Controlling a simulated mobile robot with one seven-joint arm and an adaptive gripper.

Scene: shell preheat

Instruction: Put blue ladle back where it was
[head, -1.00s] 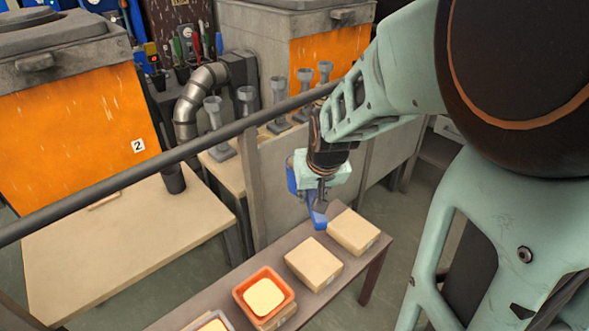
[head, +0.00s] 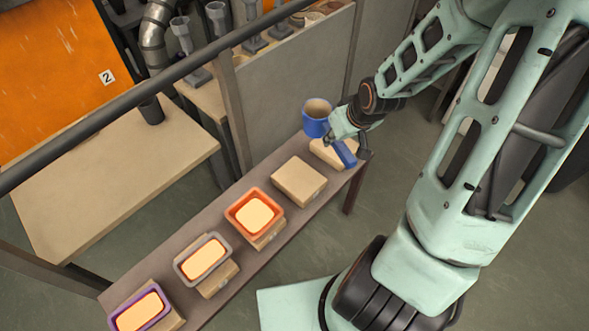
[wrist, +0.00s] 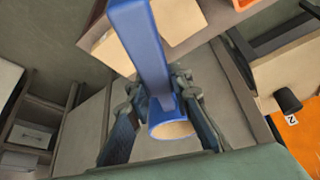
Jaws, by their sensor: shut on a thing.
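The blue ladle has a deep round cup (head: 317,116) with a pale inside and a flat blue handle (head: 344,153). My gripper (head: 343,124) is shut on it near where cup and handle meet, above the far right end of the narrow bench. In the head view the ladle overlaps the farthest bare wooden block (head: 325,152); the height between them is hard to tell. In the wrist view the ladle (wrist: 140,42) lies between the two fingers of my gripper (wrist: 160,100), its handle running to the top edge.
The narrow bench (head: 180,258) also bears a bare block (head: 299,181) and blocks with orange (head: 265,194), grey (head: 180,266) and purple (head: 113,317) trays of pale filling. A grey partition (head: 290,85) stands behind. A dark bar crosses above. A wooden table (head: 110,185) is left.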

